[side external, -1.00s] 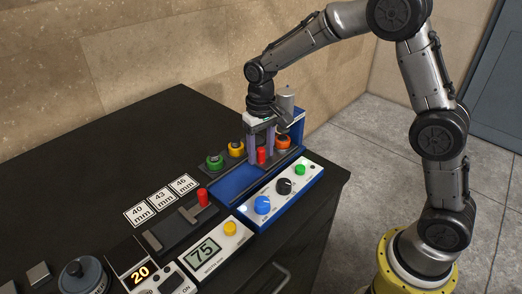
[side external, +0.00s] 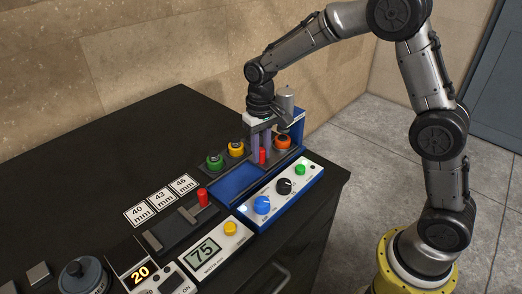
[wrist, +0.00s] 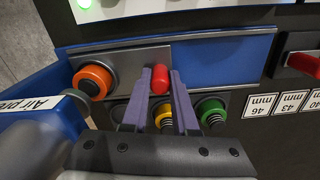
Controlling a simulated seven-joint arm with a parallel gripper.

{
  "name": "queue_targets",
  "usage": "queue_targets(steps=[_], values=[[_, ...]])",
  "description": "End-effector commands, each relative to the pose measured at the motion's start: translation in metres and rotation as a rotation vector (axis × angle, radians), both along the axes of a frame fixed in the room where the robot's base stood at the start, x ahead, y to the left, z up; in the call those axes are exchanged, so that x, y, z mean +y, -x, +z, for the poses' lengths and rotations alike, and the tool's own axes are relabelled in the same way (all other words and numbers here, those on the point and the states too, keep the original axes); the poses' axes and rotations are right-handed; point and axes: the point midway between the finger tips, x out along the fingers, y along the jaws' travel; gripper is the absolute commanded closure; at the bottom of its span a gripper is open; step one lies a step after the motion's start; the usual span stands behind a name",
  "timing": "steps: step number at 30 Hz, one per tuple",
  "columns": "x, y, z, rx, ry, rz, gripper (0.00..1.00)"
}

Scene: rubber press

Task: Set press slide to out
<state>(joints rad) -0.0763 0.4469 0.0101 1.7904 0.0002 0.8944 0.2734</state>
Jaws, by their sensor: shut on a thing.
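The press slide's red handle (side external: 263,156) stands upright on the grey slide plate of the blue press unit; it also shows in the wrist view (wrist: 160,82). My gripper (side external: 262,150) reaches down over it with its two purple fingers. In the wrist view my gripper (wrist: 162,80) has one finger on each side of the handle, and is shut on it. The blue bed (side external: 236,182) of the press lies bare to the left of the slide in the side view. The fingers partly hide the slide plate.
An orange knob (side external: 283,141) is close beside my gripper, with yellow (side external: 236,149) and green (side external: 215,162) buttons behind the bed. Another red-handled lever (side external: 202,197) stands to the left.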

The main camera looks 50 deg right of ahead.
Motion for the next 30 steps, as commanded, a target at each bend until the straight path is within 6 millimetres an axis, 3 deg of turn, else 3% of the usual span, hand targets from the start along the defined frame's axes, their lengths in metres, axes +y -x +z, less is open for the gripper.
queue_targets(steps=[26,30], values=[[0.0,0.0,0.001,-0.001,0.0,0.0,1.0],[0.014,-0.001,0.001,-0.001,0.0,0.004,1.0]])
